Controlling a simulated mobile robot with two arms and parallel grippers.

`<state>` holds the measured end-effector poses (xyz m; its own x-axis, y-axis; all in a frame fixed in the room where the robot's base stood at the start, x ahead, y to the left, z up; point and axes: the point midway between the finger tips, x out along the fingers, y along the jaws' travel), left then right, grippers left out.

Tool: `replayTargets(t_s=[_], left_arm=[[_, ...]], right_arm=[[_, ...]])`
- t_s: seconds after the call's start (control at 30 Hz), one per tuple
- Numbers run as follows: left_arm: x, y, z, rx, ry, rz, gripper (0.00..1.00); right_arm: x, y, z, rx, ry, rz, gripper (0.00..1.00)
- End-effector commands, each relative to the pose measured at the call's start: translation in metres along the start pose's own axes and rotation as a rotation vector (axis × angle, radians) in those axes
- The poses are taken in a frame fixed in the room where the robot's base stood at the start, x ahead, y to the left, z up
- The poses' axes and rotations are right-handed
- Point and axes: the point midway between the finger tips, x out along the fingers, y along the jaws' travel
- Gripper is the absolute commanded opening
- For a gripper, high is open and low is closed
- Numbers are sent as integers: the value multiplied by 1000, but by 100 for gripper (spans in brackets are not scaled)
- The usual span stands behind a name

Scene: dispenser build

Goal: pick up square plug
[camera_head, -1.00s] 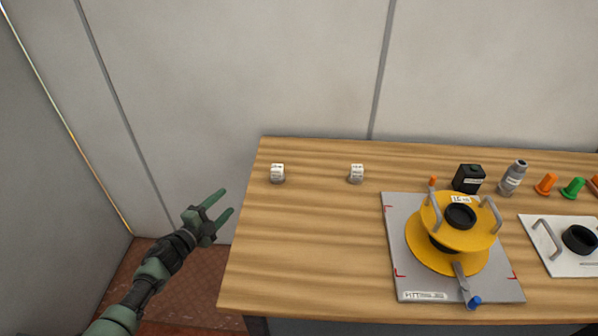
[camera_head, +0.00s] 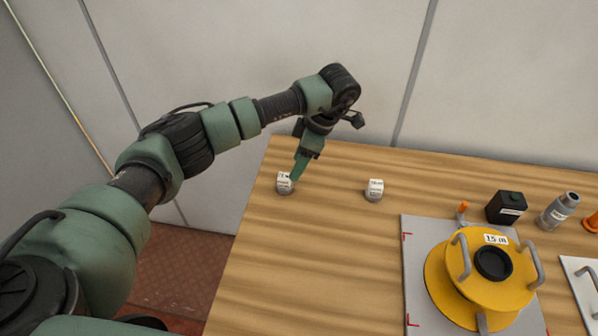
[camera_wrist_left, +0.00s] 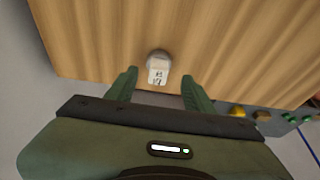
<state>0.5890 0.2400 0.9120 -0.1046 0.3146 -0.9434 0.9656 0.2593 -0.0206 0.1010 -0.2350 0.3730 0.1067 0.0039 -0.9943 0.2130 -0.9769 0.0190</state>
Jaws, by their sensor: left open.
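A small grey plug with a white label (camera_head: 284,184) stands near the table's left edge. It also shows in the left wrist view (camera_wrist_left: 158,70), with a rounded grey body and a pale label face. A second, similar labelled plug (camera_head: 375,190) stands to its right. I cannot tell from the shapes which one is square. My left gripper (camera_head: 297,176) points down at the left plug. In the left wrist view my left gripper (camera_wrist_left: 160,80) is open, with the plug between and slightly beyond its fingertips, not clasped. My right gripper is not in view.
On the wooden table (camera_head: 320,260), a yellow round dispenser (camera_head: 450,285) sits on a grey plate (camera_head: 415,235) at the right. The table's left front is clear.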

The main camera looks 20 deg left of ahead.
Motion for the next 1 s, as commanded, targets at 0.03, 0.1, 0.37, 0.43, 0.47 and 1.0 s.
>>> replayTargets(t_s=[0.03, 0.1, 0.37, 0.43, 0.47, 1.0], left_arm=[[-2, 3, -8, 3, 39, 14, 53], [0, 4, -13, 3, 62, 19, 53], [28, 2, -15, 3, 60, 18, 53], [38, 0, -16, 4, 60, 15, 53], [43, 0, -17, 3, 60, 16, 53], [73, 1, -17, 2, 56, 20, 36]], right_arm=[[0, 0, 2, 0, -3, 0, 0], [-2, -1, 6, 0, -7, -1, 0], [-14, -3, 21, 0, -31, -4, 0], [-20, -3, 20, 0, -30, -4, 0], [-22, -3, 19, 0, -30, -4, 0], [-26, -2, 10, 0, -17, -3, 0]])
